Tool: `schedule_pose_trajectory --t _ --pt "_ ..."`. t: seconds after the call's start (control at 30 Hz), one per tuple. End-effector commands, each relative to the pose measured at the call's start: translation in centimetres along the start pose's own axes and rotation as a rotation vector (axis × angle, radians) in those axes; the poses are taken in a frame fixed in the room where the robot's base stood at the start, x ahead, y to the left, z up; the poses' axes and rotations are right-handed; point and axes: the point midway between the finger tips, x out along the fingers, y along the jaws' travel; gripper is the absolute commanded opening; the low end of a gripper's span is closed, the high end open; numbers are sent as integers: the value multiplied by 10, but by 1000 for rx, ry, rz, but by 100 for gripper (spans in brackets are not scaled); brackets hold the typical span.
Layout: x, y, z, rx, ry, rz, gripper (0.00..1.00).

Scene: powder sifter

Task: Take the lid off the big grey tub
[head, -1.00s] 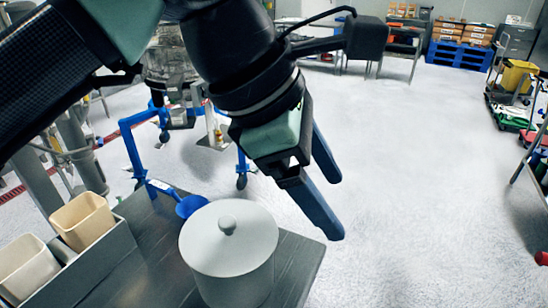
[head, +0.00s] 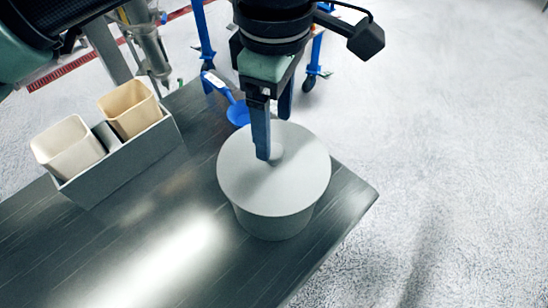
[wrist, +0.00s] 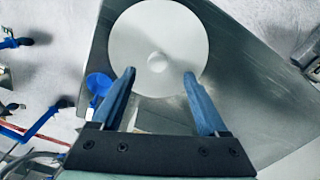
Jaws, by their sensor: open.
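The big grey tub (head: 272,223) stands upright near the right corner of the dark metal table. Its round grey lid (head: 245,180) is on top, with a small knob (head: 277,153) in the middle. My gripper (head: 274,145) is open and empty, pointing down above the lid; one finger hides part of the knob in the head view. In the wrist view the lid (wrist: 180,40) lies ahead of my fingertips (wrist: 159,74), and the knob (wrist: 157,62) shows between and slightly beyond them. I cannot tell how high the fingertips are above the lid.
A blue scoop (head: 238,112) lies beside the tub at the table's back edge. A grey box (head: 130,163) with a white cup (head: 68,150) and a tan cup (head: 130,109) stands at left. The table (head: 150,240) is bare in front. A blue frame stands behind it.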

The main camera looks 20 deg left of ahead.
Motion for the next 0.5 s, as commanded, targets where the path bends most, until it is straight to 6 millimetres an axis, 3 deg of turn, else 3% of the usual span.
schedule_pose_trajectory --t 0.4,0.5 --pt "49 1 -2 0 -2 -1 77" --pt "54 2 -2 0 -1 2 77"
